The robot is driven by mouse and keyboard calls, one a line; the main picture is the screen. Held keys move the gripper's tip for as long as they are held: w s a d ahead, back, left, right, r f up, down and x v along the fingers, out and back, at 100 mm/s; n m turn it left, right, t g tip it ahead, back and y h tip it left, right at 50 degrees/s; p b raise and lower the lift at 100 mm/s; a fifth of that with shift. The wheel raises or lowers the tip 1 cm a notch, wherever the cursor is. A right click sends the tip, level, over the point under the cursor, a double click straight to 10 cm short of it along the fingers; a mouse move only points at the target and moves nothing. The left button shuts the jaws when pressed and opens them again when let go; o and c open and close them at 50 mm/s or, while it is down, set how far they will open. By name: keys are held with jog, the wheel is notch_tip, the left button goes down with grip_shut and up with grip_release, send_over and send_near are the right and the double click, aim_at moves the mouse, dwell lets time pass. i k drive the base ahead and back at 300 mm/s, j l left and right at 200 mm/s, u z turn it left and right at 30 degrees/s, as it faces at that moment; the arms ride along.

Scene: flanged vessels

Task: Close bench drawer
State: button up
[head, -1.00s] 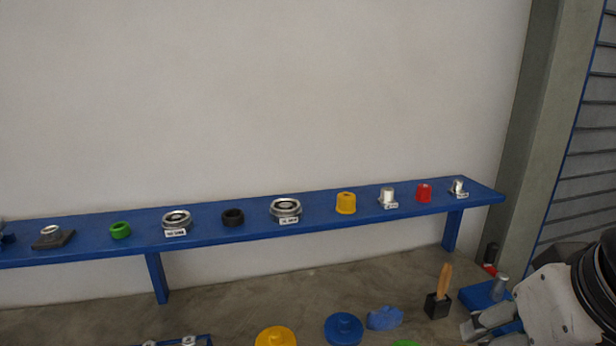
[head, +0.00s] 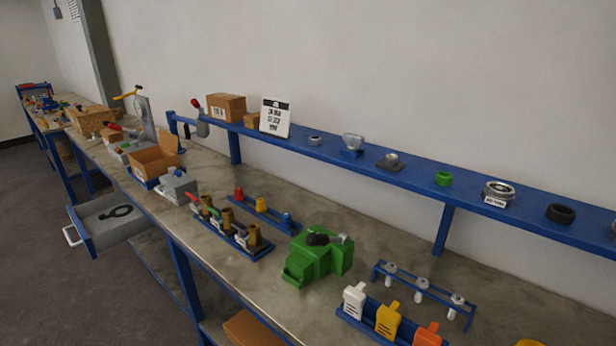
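The bench drawer (head: 103,224) is grey and stands pulled out from under the bench at the left of the head view. A pale handle (head: 72,235) is on its front. A black ring-shaped object (head: 116,212) lies inside it. The bench (head: 330,305) has a worn grey top and blue legs. My gripper is not in this view, so its state and its distance from the drawer are hidden.
A blue shelf (head: 415,180) runs along the wall above the bench. A green vise (head: 320,255), an open cardboard box (head: 155,160) and valve racks (head: 228,230) stand on the bench. Grey floor (head: 60,300) in front of the drawer is clear.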

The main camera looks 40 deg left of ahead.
aim_at(98, 236)
jog(key=j+u, duration=0.1)
jog(key=u, duration=2.5)
jog(key=i+j, duration=0.2)
jog(key=i, duration=0.65)
jog(key=i+j+u, duration=0.15)
jog(key=i, duration=0.7)
jog(key=i+j, duration=0.15)
jog(key=i, duration=0.7)
jog(key=j+u, duration=0.05)
